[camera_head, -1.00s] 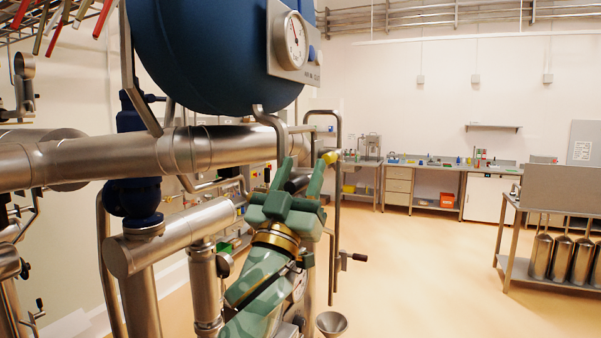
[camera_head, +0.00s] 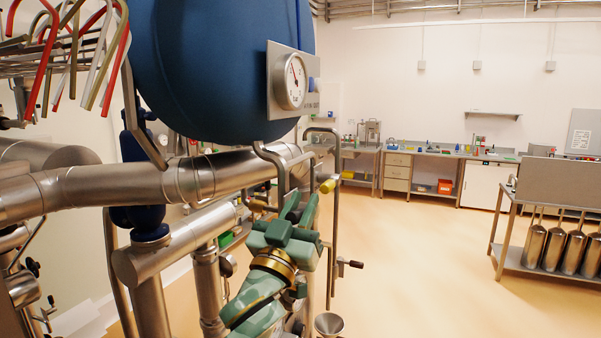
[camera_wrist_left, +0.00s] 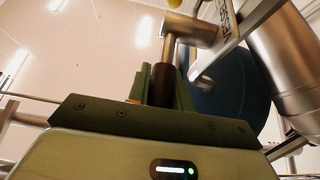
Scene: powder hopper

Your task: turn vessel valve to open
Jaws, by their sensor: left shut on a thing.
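My left gripper (camera_head: 300,207) is beside the vertical steel pipes below the blue vessel (camera_head: 215,65). In the left wrist view its green fingers (camera_wrist_left: 164,88) are closed around a dark cylindrical grip (camera_wrist_left: 163,82). The grip joins a steel shaft (camera_wrist_left: 185,30) next to a label plate (camera_wrist_left: 222,40) with the partly readable word "VESSEL". This looks like the vessel valve's handle. In the head view the gripper hides most of the handle, and I cannot tell the valve's position. My right gripper is not in view.
A round gauge (camera_head: 291,82) is on the vessel above the gripper. A yellow knob (camera_head: 327,186) and bent pipes stand close to its right. A funnel (camera_head: 329,323) is below. Benches (camera_head: 425,165) line the back wall.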

